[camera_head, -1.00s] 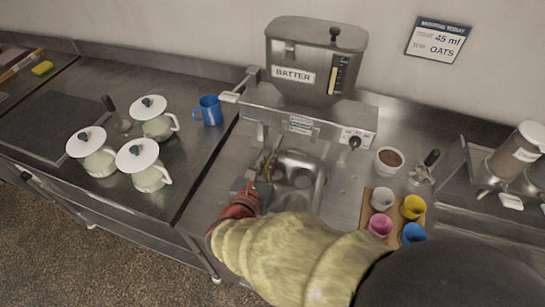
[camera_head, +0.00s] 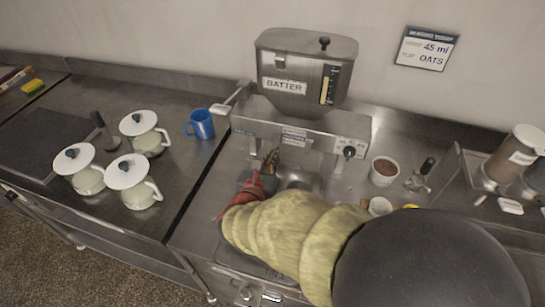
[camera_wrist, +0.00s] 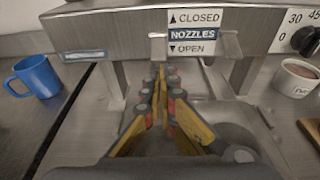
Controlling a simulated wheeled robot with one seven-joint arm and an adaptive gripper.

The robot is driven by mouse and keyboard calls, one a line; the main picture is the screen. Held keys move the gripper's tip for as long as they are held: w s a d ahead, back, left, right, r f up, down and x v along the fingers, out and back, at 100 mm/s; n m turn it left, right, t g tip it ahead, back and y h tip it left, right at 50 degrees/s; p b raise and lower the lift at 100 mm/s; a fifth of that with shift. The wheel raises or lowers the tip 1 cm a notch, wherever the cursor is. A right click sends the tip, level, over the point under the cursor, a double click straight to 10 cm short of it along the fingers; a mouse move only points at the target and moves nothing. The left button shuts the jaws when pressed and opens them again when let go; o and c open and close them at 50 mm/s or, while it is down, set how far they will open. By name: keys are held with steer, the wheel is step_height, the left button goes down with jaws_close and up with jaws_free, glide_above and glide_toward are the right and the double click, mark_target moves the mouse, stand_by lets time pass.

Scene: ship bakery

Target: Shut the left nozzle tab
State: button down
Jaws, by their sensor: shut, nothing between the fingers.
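The batter hopper (camera_head: 300,70) stands on a steel dispenser housing (camera_head: 270,114). In the wrist view a nozzles label (camera_wrist: 195,32) reads closed upward and open downward. A small pale tab (camera_wrist: 157,37) shows at the label's left, partly hidden above my fingertips. Another pale tab (camera_wrist: 231,44) hangs at its right. My gripper (camera_wrist: 165,72) is shut and empty, its yellow fingers pointing at the housing just below the left tab. I cannot tell whether they touch it. In the head view my gripper (camera_head: 270,161) is below the housing front, and the tabs are too small to make out.
A steel basin (camera_head: 295,178) lies under the housing. A blue mug (camera_head: 201,124) and several lidded pots (camera_head: 128,170) stand at the left. A brown-filled cup (camera_head: 384,171) is at the right, near a dark knob (camera_head: 349,152). My arm hides the front right counter.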

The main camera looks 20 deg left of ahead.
steer(key=shift+s+r+g+p, duration=0.2)
steer(key=shift+r+g+p, duration=0.35)
steer(key=shift+p, duration=1.6)
steer(key=r+g+p, duration=0.1)
steer(key=p, duration=0.2)
steer(key=g+p, duration=0.1)
steer(key=p, duration=0.3)
steer(key=shift+s+r+g+p, duration=0.25)
steer(key=shift+r+p, duration=0.05)
steer(key=shift+r, duration=0.05)
steer(key=g+p, duration=0.1)
steer(key=p, duration=0.3)
steer(key=g+p, duration=0.1)
steer(key=p, duration=0.2)
steer(key=shift+s+r+h+p, duration=0.15)
steer(key=shift+r+h+p, duration=0.15)
steer(key=shift+p, duration=0.1)
steer(key=shift+r+p, duration=0.6)
steer(key=shift+r, duration=0.2)
